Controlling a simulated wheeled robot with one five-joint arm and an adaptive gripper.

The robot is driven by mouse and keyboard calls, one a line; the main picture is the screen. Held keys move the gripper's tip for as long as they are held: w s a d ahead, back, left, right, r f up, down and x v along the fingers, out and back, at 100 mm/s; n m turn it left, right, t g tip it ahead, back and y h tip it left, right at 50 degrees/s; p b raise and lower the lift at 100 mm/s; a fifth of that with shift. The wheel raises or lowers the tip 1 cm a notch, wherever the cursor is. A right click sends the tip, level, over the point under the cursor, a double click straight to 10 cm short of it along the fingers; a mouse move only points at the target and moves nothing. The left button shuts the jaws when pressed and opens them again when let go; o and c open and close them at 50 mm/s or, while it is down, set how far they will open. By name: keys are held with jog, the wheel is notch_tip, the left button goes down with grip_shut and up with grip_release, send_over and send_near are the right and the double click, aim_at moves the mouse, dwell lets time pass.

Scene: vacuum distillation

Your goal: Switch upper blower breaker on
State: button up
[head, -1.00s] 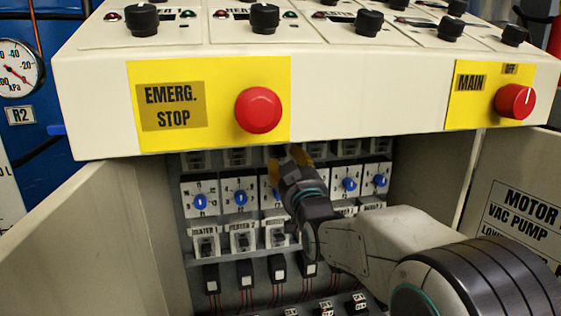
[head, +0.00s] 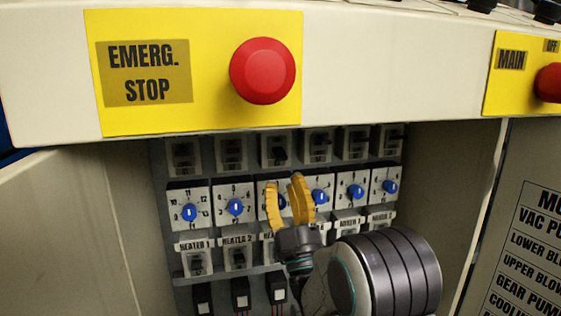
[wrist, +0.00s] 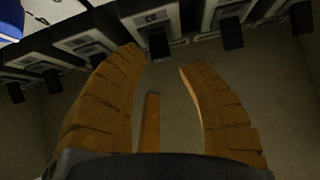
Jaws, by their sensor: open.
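A top row of breakers (head: 274,150) with dark toggles runs under the console overhang in the head view. Their labels are hidden or too small to read, so I cannot tell which one is the upper blower breaker. My gripper (head: 284,181) is open, its yellow fingers pointing up in front of the blue-knob dials, below the top row. In the wrist view, my gripper (wrist: 163,62) has its fingers apart with nothing held. A breaker (wrist: 157,18) with a dark toggle (wrist: 158,45) is just beyond the fingertips; contact cannot be told.
The overhang carries a red emergency stop button (head: 263,71) and a red main switch (head: 549,83). Blue-knob dials (head: 189,212) and labelled heater breakers (head: 238,256) fill lower rows. Open cabinet doors stand at left (head: 60,220) and right (head: 525,230).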

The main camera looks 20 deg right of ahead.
aim_at(281, 160)
jog(key=shift+x, duration=3.2)
jog(key=shift+o, duration=0.3)
